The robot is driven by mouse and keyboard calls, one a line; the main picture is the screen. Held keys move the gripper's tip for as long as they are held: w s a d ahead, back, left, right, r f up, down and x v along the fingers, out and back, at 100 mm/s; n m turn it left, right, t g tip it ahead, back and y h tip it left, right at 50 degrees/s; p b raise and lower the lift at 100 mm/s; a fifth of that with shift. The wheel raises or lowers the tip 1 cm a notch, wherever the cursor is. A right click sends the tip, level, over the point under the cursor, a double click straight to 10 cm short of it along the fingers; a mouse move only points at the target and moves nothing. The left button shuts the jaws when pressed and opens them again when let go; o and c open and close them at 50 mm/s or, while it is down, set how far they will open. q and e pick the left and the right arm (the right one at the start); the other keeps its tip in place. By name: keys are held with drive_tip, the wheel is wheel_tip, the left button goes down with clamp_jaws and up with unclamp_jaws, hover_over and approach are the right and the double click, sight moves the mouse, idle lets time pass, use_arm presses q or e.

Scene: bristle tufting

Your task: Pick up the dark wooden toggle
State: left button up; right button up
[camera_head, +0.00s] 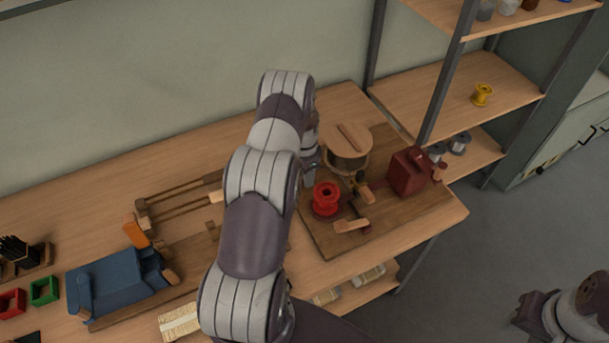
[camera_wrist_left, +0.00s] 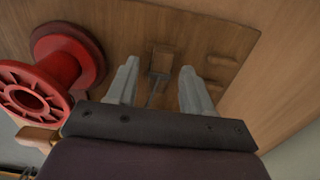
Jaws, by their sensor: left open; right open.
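My left gripper (camera_wrist_left: 160,72) is open in the left wrist view, its two pale fingers pointing at a dark wooden board (camera_wrist_left: 125,20). A small dark wooden piece (camera_wrist_left: 162,57), which looks like the toggle, lies on the board between and just beyond the fingertips, untouched. A thin dark line runs from it toward the gripper. In the head view my left arm and wrist cover this spot, so I cannot make out the toggle or the fingertips there. My right gripper (camera_head: 533,314) is at the lower right of the head view, over the floor, open and away from the table.
A red spool (camera_head: 326,198) stands close to the left gripper; it also shows in the left wrist view (camera_wrist_left: 70,62). On the board are a round wooden-topped drum (camera_head: 345,147) and a red box (camera_head: 409,172). A blue form (camera_head: 118,282) and a shelf rack (camera_head: 440,95) flank the area.

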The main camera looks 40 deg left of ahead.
use_arm(q)
drive_tip(key=shift+s, duration=0.1)
clamp_jaws()
drive_tip(key=shift+r, duration=0.2)
